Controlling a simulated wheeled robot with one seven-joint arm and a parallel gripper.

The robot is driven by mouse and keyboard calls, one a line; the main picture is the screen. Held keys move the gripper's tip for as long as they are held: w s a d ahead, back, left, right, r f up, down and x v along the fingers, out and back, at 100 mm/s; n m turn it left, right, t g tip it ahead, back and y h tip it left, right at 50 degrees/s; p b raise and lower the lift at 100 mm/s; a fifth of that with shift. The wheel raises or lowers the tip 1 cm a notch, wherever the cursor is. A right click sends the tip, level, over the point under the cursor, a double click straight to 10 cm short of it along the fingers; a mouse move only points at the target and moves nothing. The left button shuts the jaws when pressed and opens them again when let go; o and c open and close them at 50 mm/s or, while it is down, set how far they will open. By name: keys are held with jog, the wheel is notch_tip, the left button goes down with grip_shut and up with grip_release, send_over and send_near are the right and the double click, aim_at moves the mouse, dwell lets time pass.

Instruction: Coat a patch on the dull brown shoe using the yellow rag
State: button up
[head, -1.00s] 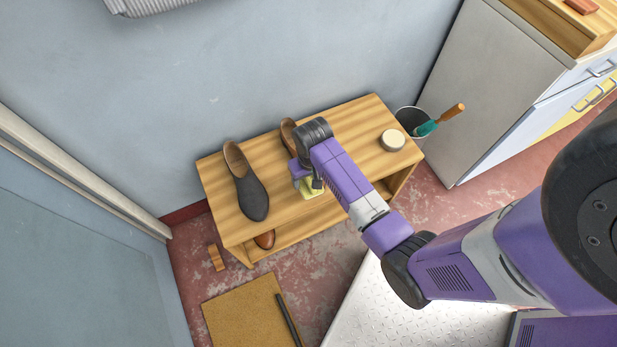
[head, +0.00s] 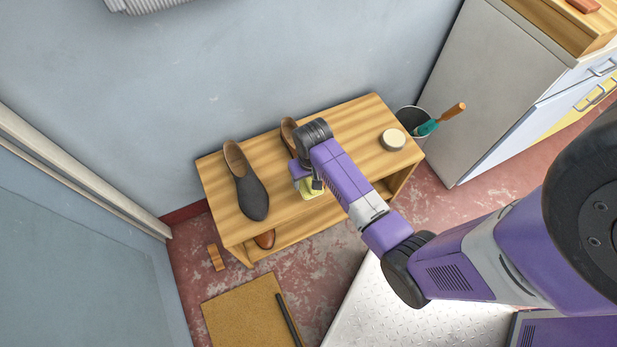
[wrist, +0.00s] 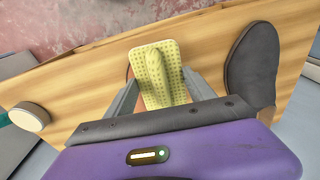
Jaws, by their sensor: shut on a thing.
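The yellow rag (wrist: 160,75) with a dotted pattern is in my gripper (wrist: 161,92), in the wrist view. The fingers stand on either side of its raised middle fold. In the head view the rag (head: 307,188) shows just below my gripper (head: 311,183), over the front part of the bench. A brown shoe (head: 288,127) stands behind my gripper; only its heel end shows, and the rest is hidden. I cannot tell whether the rag touches it. A dark grey shoe (head: 250,190) with a brown inside stands to the left, and also shows in the wrist view (wrist: 252,65).
The wooden bench (head: 350,115) carries both shoes and a round pale tin (head: 393,139) at its right. A bucket (head: 410,115) with a green brush stands beside the cabinet (head: 500,80). A brown shoe (head: 265,239) is on the lower shelf.

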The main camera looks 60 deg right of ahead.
aim_at(309, 180)
jog(key=shift+f, duration=0.15)
jog(key=shift+d, duration=0.1)
jog(key=shift+s+d+r+p, duration=0.2)
jog(key=shift+s+d+p, duration=0.5)
jog(key=shift+d, duration=0.25)
jog(key=shift+s+d+f+p, duration=0.1)
jog(key=shift+s+d+p, duration=0.1)
jog(key=shift+s+d, duration=0.25)
jog(key=shift+s+d+p, duration=0.15)
jog(key=shift+s+d, duration=0.1)
jog(key=shift+d, duration=0.45)
jog(key=shift+s+d+f+p, duration=0.1)
jog(key=shift+s+d+p, duration=0.1)
jog(key=shift+s+d, duration=0.25)
jog(key=shift+d+r, duration=0.1)
jog(key=shift+r, duration=0.05)
jog(key=shift+w+p, duration=0.1)
jog(key=shift+p, duration=0.3)
jog(key=shift+w+a+f+p, duration=0.1)
jog(key=shift+w+a+p, duration=0.15)
jog(key=shift+w+a, duration=0.55)
jog(key=shift+w+a+f+p, duration=0.1)
jog(key=shift+w+a+p, duration=0.25)
jog(key=shift+a, duration=0.7)
jog(key=shift+w+a+p, duration=0.2)
jog(key=shift+w+a, duration=0.45)
jog(key=shift+a, duration=0.3)
